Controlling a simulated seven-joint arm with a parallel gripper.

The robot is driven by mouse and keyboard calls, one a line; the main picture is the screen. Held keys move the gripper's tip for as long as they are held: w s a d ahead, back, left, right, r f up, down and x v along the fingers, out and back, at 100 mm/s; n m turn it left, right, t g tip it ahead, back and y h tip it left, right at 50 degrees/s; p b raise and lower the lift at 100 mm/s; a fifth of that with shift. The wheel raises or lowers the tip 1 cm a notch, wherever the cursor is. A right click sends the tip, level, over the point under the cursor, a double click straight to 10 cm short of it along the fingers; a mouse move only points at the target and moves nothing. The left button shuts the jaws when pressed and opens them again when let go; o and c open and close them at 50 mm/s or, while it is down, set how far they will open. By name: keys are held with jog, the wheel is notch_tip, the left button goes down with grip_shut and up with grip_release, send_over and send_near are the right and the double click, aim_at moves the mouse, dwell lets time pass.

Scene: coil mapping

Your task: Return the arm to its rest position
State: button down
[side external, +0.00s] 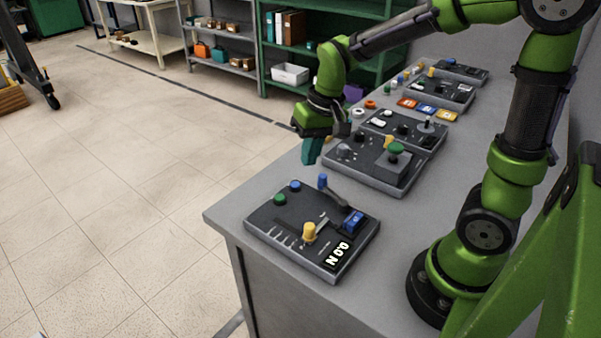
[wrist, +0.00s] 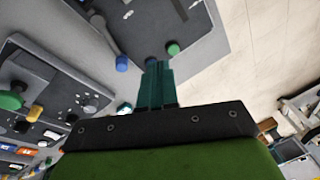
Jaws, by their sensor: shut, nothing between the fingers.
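My gripper (side external: 310,151) hangs at the end of my green arm, above the left edge of the grey bench (side external: 222,216). Its teal fingers point down and are shut with nothing between them. In the wrist view the shut fingers (wrist: 157,80) show at the centre, in front of the dark mounting plate. In the side external view the gripper is beside the second panel (side external: 375,175) and behind the near panel (side external: 300,232). It appears raised clear of both.
The second panel has a green knob (side external: 396,148). More panels line the bench toward the back. Shelves (side external: 222,45) stand behind; open floor lies left.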

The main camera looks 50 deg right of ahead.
jog(key=s+a+r+n+t, duration=0.1)
jog(key=s+a+r+t, duration=0.2)
jog(key=s+r+t, duration=0.2)
jog(key=shift+s+r+y, duration=0.4)
jog(key=shift+s+r, duration=1.3)
jog(key=shift+s, duration=1.05)
